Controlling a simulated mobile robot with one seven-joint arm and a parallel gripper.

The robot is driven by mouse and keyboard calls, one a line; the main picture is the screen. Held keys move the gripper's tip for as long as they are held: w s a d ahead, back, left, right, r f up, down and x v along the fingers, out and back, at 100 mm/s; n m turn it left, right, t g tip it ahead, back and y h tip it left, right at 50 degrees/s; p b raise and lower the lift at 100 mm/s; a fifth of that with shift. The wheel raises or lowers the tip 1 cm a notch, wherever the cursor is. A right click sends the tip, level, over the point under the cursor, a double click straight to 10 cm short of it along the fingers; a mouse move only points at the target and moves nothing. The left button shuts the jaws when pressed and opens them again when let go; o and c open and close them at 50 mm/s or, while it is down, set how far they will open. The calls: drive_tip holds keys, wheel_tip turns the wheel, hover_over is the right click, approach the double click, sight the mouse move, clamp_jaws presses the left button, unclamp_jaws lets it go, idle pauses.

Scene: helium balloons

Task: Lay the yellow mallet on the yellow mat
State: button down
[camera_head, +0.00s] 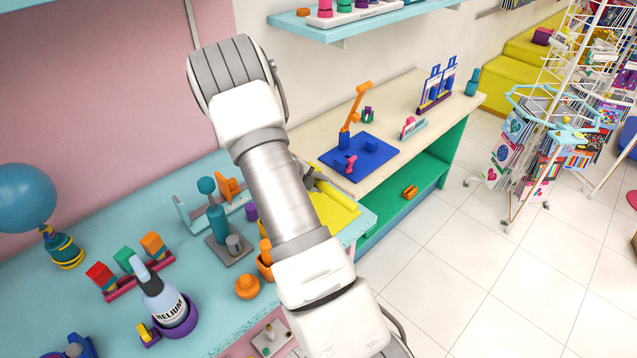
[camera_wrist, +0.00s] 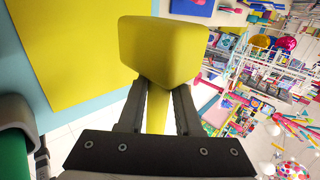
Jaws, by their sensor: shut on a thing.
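The yellow mallet (camera_wrist: 163,48) fills the upper middle of the wrist view, its blocky head toward the camera's top and its handle running down between the fingers. My gripper (camera_wrist: 159,98) is shut on the handle. The yellow mat (camera_wrist: 72,48) lies flat at the upper left of the wrist view, and the mallet's head overlaps its right side there. The gap between them cannot be judged. In the head view the mat (camera_head: 338,217) shows partly behind my arm, on the blue counter's right end. My arm hides most of my gripper and the mallet there.
Close to the mat on the blue counter (camera_head: 215,305) are a teal post on a grey plate (camera_head: 219,232) and an orange pot (camera_head: 247,287). A helium bottle (camera_head: 164,300) stands nearer. A wooden-topped bench (camera_head: 390,115) adjoins behind, bearing a blue board (camera_head: 375,160). Tiled floor is open at right.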

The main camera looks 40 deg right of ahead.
drive_tip(key=shift+f+b, duration=3.05)
drive_tip(key=shift+f, duration=0.8)
drive_tip(key=shift+f, duration=0.1)
drive_tip(key=shift+f+b, duration=0.5)
drive_tip(key=shift+b, duration=0.05)
unclamp_jaws()
drive_tip(key=shift+a+f, duration=0.1)
drive_tip(key=shift+a, duration=0.1)
drive_tip(key=shift+a, duration=0.1)
